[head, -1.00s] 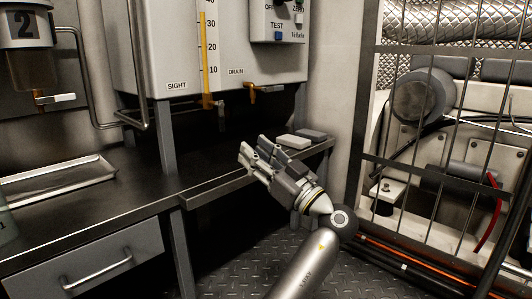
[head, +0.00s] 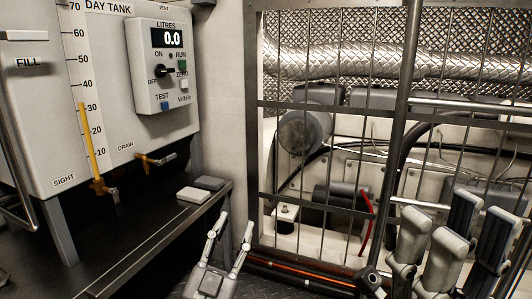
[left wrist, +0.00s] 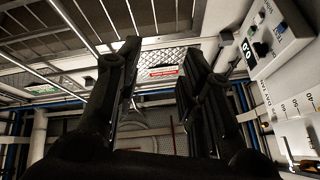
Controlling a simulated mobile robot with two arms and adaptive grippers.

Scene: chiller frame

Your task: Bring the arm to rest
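My left gripper (head: 234,222) is at the bottom centre of the head view, fingers pointing up and spread with nothing between them. It is just right of the dark bench's end. In the left wrist view its two dark fingers (left wrist: 158,85) stand apart with an empty gap. My right gripper (head: 457,215) is at the lower right of the head view, in front of the barred frame. Its fingers point up, with an empty gap between the two sides. Most of both arms is out of the head view.
The day tank (head: 105,110) with its control box (head: 163,65) is at the left. A barred frame (head: 405,100) covers pipes and machinery at the right. Floor shows little.

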